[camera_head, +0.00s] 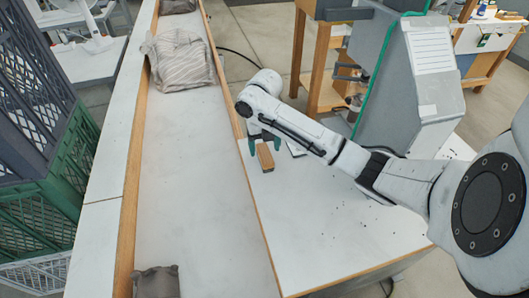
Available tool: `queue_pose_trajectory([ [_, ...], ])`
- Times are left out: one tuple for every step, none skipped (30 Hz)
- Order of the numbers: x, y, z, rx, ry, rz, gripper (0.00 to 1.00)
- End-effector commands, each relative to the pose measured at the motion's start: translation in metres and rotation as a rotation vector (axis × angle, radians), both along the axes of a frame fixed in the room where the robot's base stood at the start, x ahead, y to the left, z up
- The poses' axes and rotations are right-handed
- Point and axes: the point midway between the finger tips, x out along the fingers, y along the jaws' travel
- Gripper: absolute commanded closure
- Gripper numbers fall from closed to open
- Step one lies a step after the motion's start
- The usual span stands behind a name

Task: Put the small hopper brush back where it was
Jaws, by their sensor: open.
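A small brown block (265,158), which looks like the hopper brush, is on the white tabletop (330,235) near its left edge. I cannot make out bristles. My gripper (264,146) points down just behind the block, with its two dark green fingers apart. The block shows between and slightly in front of the fingers. I cannot tell whether they touch it. My arm reaches in from the right and hides part of the table behind the gripper.
A grey press housing (425,85) with a green cable stands behind my arm. A light flat item (296,149) lies right of the gripper. Left of the table runs a long wood-edged surface (190,150) with a striped bag (178,60). Stacked crates (45,170) stand far left. The front tabletop is clear.

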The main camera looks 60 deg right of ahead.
Motion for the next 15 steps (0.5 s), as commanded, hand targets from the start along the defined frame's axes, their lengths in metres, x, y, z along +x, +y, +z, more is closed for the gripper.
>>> queue_pose_trajectory([
  [0.001,0.000,0.011,-0.003,-0.004,0.002,0.28],
  [0.001,-0.001,0.018,-0.004,-0.003,0.002,0.28],
  [0.001,0.000,0.026,-0.004,-0.003,0.004,0.28],
  [0.001,0.000,0.033,-0.004,-0.003,0.003,0.28],
  [0.001,-0.001,0.039,-0.003,-0.003,0.001,0.28],
  [0.001,0.000,0.046,-0.002,-0.003,0.002,0.28],
  [0.001,0.000,0.052,-0.003,-0.003,0.002,0.28],
  [0.001,-0.001,0.057,-0.004,-0.002,0.002,0.28],
  [0.001,-0.001,0.066,-0.005,-0.002,0.002,0.28],
  [0.000,-0.001,0.071,-0.004,-0.001,0.002,0.28],
  [0.000,-0.002,0.075,-0.005,-0.002,0.001,0.28],
  [0.000,-0.001,0.078,-0.004,-0.001,0.001,0.28],
  [0.000,-0.001,0.081,-0.004,-0.001,0.000,0.28],
  [0.000,-0.001,0.083,-0.003,0.000,0.000,0.28],
  [0.000,-0.001,0.085,-0.002,0.001,0.001,0.28],
])
